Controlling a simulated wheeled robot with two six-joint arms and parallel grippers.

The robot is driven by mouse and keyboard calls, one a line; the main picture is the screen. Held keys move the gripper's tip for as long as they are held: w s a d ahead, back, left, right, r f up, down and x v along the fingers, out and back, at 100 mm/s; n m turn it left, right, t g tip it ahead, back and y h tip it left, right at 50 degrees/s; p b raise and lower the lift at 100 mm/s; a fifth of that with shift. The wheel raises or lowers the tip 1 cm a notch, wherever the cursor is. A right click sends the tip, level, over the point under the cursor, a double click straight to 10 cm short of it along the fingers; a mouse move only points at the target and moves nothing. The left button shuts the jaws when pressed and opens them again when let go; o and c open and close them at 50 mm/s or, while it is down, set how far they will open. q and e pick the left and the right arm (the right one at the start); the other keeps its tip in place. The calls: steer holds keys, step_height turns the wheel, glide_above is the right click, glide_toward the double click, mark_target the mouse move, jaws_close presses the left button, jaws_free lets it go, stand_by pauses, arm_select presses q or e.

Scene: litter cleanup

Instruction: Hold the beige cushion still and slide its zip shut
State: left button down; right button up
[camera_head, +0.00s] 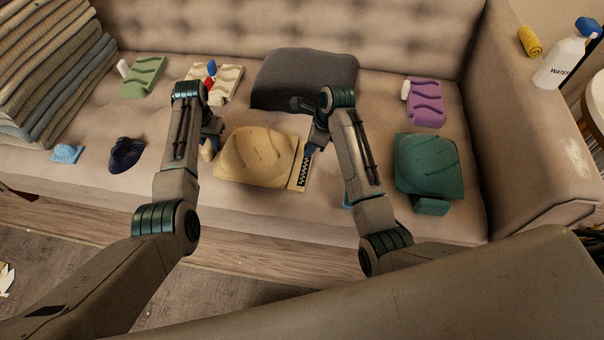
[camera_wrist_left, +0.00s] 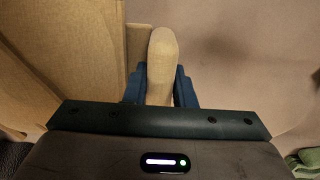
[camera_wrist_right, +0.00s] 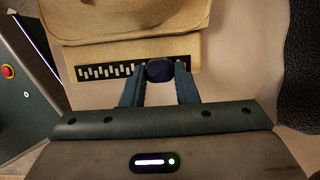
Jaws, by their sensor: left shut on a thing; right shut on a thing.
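The beige cushion (camera_head: 250,157) lies on the sofa seat between my two arms. On its right side is a flat beige flap carrying a black zip strip (camera_head: 304,172) with white teeth; the strip also shows in the right wrist view (camera_wrist_right: 105,71). My left gripper (camera_head: 212,143) is at the cushion's left side, shut on a rounded beige tab (camera_wrist_left: 162,62). My right gripper (camera_head: 311,142) is at the zip, shut on the dark blue zip pull (camera_wrist_right: 159,70). The pull sits toward the right part of the strip in the right wrist view. My right gripper hides the strip's far end in the head view.
A dark grey cushion (camera_head: 300,75) lies behind the beige one. A teal cushion (camera_head: 428,165) is at the right, with a purple piece (camera_head: 426,103) behind it. Green (camera_head: 143,76) and cream (camera_head: 226,84) pieces lie back left. A dark blue object (camera_head: 126,154) lies left.

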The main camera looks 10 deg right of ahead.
arm_select(q)
steer(key=shift+s+f, duration=0.15)
steer(key=shift+f, duration=0.05)
arm_select(e)
steer(key=shift+w, duration=0.15)
steer(key=shift+w+d, duration=0.35)
steer(key=shift+w, duration=0.3)
steer(key=o, duration=0.7)
steer(key=shift+c, duration=0.2)
step_height(320, 180, up, 8)
